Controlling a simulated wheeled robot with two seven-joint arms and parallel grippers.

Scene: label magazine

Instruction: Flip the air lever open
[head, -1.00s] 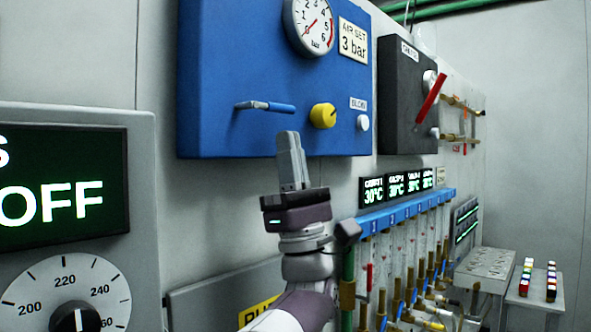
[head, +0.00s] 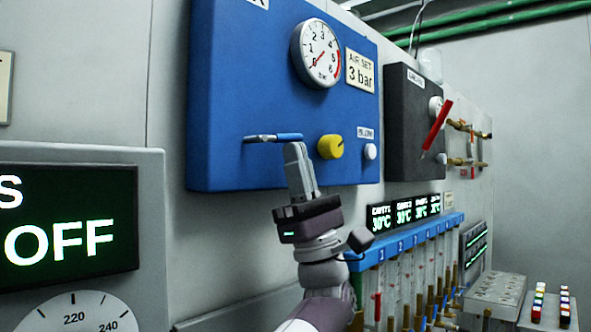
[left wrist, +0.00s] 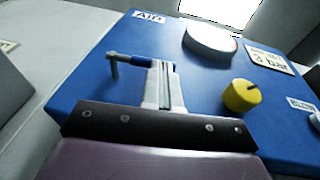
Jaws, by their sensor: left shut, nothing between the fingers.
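The air lever (head: 262,138) is a small metal stem with a blue handle on the blue air panel (head: 225,90). Its handle lies horizontal, pointing right. My left gripper (head: 296,146) is shut and empty, with its fingertips at the right end of the blue handle, just below it. In the left wrist view the fingers (left wrist: 163,80) reach up beside the lever (left wrist: 130,60) and hide the end of its handle. I cannot tell whether they touch it. My right gripper is not in view.
A yellow knob (head: 330,146) and a white BLOW button (head: 370,151) sit right of the fingers. A round gauge (head: 318,53) above reads near zero, beside a "3 bar" label (head: 360,72). A black panel with a red lever (head: 437,124) is farther right.

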